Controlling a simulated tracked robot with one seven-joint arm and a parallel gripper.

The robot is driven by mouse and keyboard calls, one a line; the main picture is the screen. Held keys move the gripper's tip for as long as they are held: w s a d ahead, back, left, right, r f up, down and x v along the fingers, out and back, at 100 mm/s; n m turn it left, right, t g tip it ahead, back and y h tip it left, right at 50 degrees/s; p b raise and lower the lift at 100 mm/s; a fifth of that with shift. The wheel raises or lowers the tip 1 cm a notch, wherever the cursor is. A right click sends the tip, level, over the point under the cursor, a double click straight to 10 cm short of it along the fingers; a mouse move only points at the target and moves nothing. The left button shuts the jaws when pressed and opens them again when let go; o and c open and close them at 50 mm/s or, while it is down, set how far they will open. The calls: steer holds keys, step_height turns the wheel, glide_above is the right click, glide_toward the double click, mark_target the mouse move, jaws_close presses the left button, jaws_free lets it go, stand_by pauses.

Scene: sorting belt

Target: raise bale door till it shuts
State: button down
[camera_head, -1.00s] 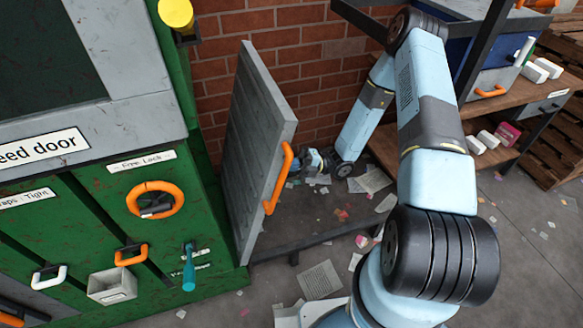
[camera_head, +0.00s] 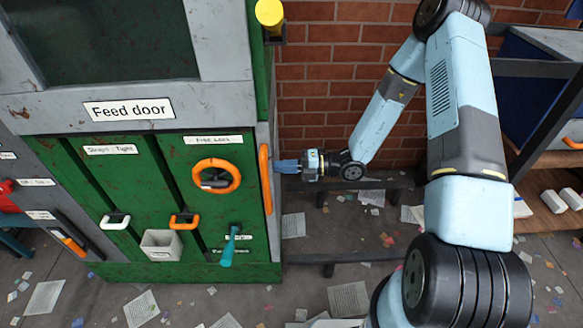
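The bale door (camera_head: 264,133) now shows only as a narrow grey strip along the right side of the green baler (camera_head: 130,200). It stands upright, flat against or very near that side; whether it is fully shut I cannot tell. Its orange handle (camera_head: 265,180) stands vertical on it. My gripper (camera_head: 284,166), with blue fingers, points left and reaches the door's outer side just right of the handle. Whether it touches, and whether the fingers are open or shut, is too small to tell.
The baler front carries an orange wheel (camera_head: 216,178), a teal lever (camera_head: 230,246), a small grey box (camera_head: 161,244) and a "Feed door" label (camera_head: 128,108). A low dark frame (camera_head: 335,257) lies right of the baler. Brick wall (camera_head: 320,85) stands behind; papers litter the floor.

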steer(key=shift+a+r, duration=0.3)
steer(key=shift+a, duration=0.55)
steer(key=shift+d, duration=0.1)
steer(key=d, duration=1.5)
steer(key=shift+w+d+f, duration=0.25)
steer(key=shift+w+f, duration=0.05)
